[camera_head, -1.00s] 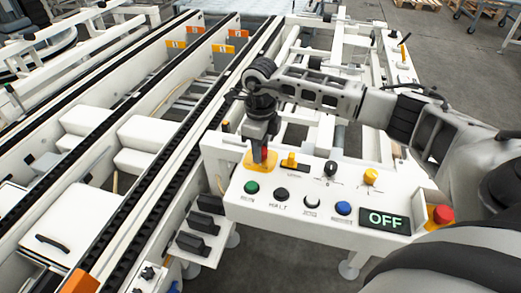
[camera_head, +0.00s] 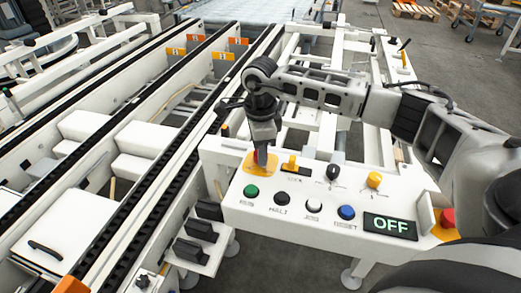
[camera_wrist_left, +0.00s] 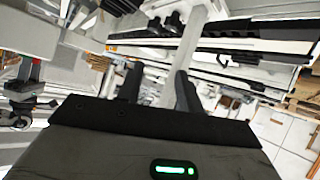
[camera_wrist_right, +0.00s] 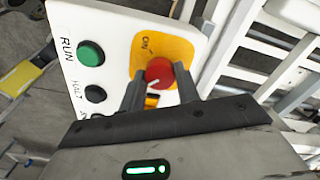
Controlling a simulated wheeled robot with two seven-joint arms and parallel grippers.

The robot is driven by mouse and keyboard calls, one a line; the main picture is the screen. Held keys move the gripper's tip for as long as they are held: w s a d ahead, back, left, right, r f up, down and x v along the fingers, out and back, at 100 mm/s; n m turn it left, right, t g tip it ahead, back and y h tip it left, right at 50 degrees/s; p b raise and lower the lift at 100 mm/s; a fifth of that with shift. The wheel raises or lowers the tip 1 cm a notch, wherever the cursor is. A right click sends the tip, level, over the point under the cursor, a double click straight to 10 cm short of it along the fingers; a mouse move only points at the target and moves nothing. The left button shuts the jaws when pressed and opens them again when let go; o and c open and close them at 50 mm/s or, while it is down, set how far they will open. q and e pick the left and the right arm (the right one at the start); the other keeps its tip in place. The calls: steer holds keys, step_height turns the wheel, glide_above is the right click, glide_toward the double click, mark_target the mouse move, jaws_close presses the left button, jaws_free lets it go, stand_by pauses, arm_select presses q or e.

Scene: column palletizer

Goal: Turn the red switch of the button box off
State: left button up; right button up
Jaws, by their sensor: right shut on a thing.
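The button box (camera_head: 235,205) has a white sloping panel. Its red switch (camera_wrist_right: 158,72) is a round knob with a white mark on a yellow plate (camera_wrist_right: 178,49) lettered ON. My right gripper (camera_head: 261,160) points down over the plate, and its fingers sit on either side of the knob, shut on it. In the head view the fingers hide most of the knob. The green-lettered display (camera_head: 390,226) reads OFF. My left gripper (camera_wrist_left: 157,84) shows only in its own wrist view, fingers apart with nothing between them.
Green (camera_head: 251,191), black, white and blue (camera_head: 346,212) buttons line the panel's front. A yellow knob (camera_head: 374,180) and a black knob (camera_head: 333,171) stand behind. A red mushroom button (camera_head: 447,217) is at the right end. Conveyor rails (camera_head: 150,170) run on the left.

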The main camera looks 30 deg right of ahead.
steer(key=shift+w+r, duration=0.1)
steer(key=shift+r, duration=0.05)
steer(key=o, duration=1)
step_height(320, 180, up, 16)
steer(key=shift+f, duration=0.1)
stand_by(0.4)
